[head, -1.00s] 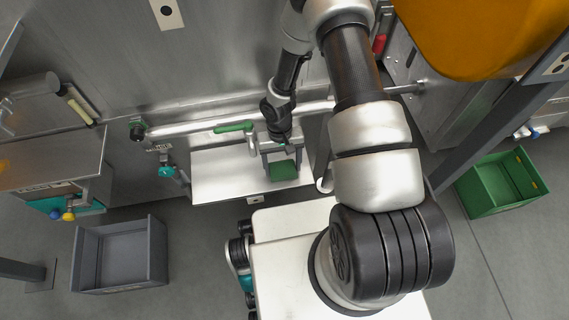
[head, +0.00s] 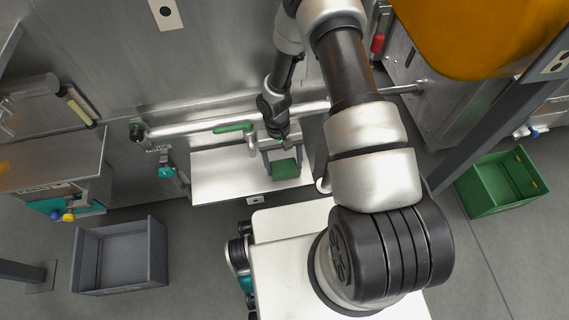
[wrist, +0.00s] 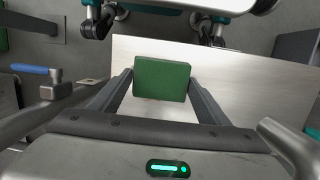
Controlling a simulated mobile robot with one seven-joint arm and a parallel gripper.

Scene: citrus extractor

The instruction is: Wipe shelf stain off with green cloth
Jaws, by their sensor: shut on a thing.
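The green cloth (head: 285,168) is a small block-like pad at the right part of the steel shelf (head: 222,178). My gripper (head: 283,160) is shut on it. In the wrist view the cloth (wrist: 162,79) sits between the two grey fingers, over the pale shelf surface (wrist: 235,78). I cannot tell whether the cloth touches the shelf or is just above it.
A steel pipe with a green-handled valve (head: 233,127) runs behind the shelf. A teal valve (head: 166,171) is at its left. A grey crate (head: 121,290) stands on the floor at left, a green crate (head: 476,205) at right. The shelf's left part is clear.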

